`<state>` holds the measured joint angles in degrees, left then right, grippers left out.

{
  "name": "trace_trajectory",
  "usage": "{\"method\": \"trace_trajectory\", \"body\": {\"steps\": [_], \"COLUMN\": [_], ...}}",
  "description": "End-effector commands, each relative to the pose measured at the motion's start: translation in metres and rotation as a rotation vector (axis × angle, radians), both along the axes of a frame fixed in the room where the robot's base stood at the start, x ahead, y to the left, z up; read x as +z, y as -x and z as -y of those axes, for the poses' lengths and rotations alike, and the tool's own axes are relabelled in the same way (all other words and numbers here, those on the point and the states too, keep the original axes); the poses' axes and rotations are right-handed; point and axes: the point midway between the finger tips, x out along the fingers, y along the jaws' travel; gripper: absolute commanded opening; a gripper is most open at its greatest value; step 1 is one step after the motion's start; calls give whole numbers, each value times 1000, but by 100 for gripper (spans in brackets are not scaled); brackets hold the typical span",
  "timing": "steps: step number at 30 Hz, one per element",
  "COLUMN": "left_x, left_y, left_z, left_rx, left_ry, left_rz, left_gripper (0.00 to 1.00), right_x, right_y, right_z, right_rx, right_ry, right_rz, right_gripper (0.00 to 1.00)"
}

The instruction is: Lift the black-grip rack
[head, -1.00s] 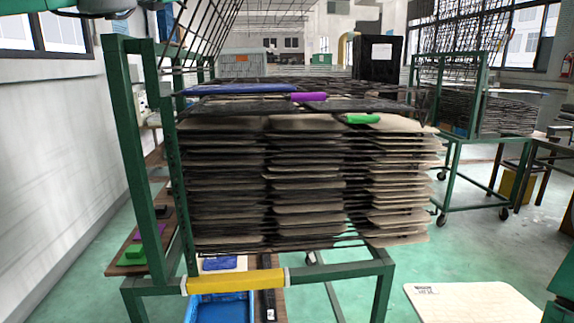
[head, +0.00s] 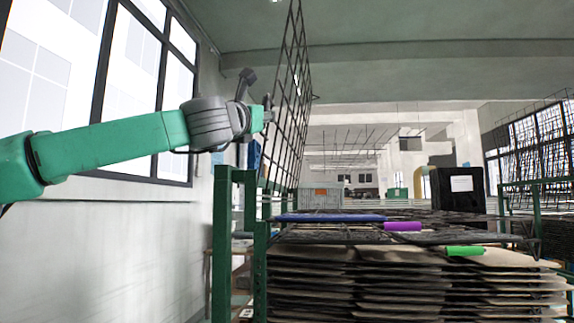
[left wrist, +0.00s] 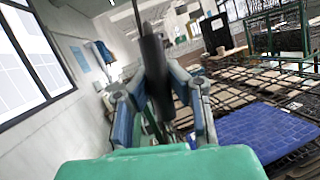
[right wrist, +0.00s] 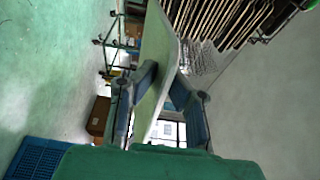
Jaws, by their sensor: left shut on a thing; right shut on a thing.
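The black-grip rack (head: 290,90) is a dark wire grid standing steeply raised at the left side of the stack in the head view. My left gripper (head: 267,113) is at its left edge. In the left wrist view my left gripper (left wrist: 158,110) is shut on the rack's thick black grip (left wrist: 155,65). My right gripper (right wrist: 158,100) is out of the head view. In the right wrist view it is shut on a flat pale green bar (right wrist: 160,75); I cannot tell what the bar belongs to.
Below is a green-framed cart (head: 222,260) with stacked tan panels (head: 400,290). On its top racks are a blue panel (head: 330,217), a purple grip (head: 402,226) and a green grip (head: 465,250). A black box (head: 458,190) stands behind. A window wall is at left.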

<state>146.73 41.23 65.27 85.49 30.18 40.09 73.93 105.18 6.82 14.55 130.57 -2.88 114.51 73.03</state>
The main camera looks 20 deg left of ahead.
Motion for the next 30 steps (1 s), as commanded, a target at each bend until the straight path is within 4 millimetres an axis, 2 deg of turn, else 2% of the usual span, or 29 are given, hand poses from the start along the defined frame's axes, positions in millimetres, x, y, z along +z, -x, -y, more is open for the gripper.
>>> {"method": "trace_trajectory", "body": {"steps": [2,3,5,17,23,30], "left_x": [-6,-6,-5,-3,-12,-31], "left_y": [-2,-2,-1,3,31,79], "left_z": [6,6,6,0,1,2], "left_rx": [-10,-10,-10,-4,-7,-7], "left_ry": [-6,-7,-7,-2,-2,-4], "left_rz": [-9,-9,-8,-2,0,-2], "left_gripper": [0,16,37,37,37,37], "right_x": [0,0,0,0,0,0], "right_y": [0,0,0,-1,-1,-1], "right_z": [0,0,0,-1,-1,-1], "right_rx": [0,0,0,0,0,0], "right_ry": [0,0,0,2,2,1], "right_rz": [1,1,1,0,0,0], "right_gripper": [0,0,0,0,0,0]}}
